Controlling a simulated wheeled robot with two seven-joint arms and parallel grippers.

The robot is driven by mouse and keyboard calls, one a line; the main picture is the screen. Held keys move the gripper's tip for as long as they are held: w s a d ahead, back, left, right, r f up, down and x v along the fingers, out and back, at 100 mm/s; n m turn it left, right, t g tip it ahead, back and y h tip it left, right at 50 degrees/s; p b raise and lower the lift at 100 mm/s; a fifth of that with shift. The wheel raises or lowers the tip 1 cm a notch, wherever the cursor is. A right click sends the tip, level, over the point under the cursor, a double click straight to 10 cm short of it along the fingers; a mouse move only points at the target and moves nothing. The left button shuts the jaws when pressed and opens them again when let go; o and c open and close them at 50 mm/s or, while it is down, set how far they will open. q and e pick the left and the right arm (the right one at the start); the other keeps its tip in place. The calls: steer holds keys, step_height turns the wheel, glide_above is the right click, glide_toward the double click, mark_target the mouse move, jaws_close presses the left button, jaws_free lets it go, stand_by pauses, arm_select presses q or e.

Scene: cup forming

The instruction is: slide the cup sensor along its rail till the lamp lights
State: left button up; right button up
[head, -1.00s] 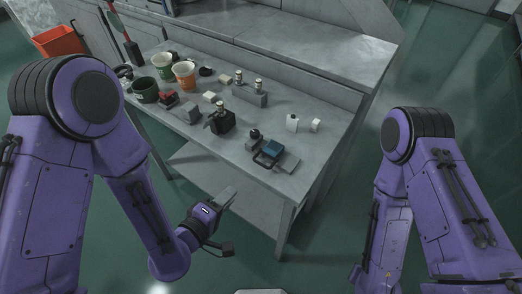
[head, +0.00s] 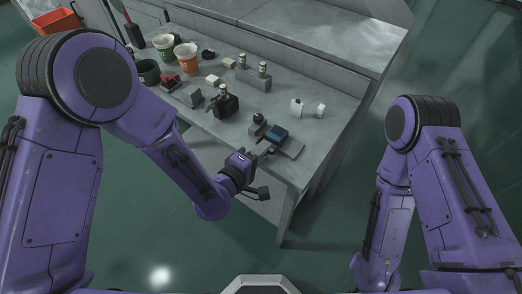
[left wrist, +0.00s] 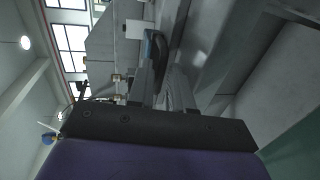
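A small device with a blue top (head: 277,133), which looks like the cup sensor, sits near the front right corner of the table by a flat grey plate (head: 291,149). I cannot make out its rail or which lamp belongs to it. My left gripper (head: 265,152) is at the near side of this device, at the table's front edge. In the left wrist view the fingers (left wrist: 160,80) stand apart, with a dark blue-edged part (left wrist: 154,47) at their tips. I cannot tell whether they touch it. My right gripper is out of view.
The table's right front area is clear.

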arm_select(q)
jaws_close()
stand_by(1.3)
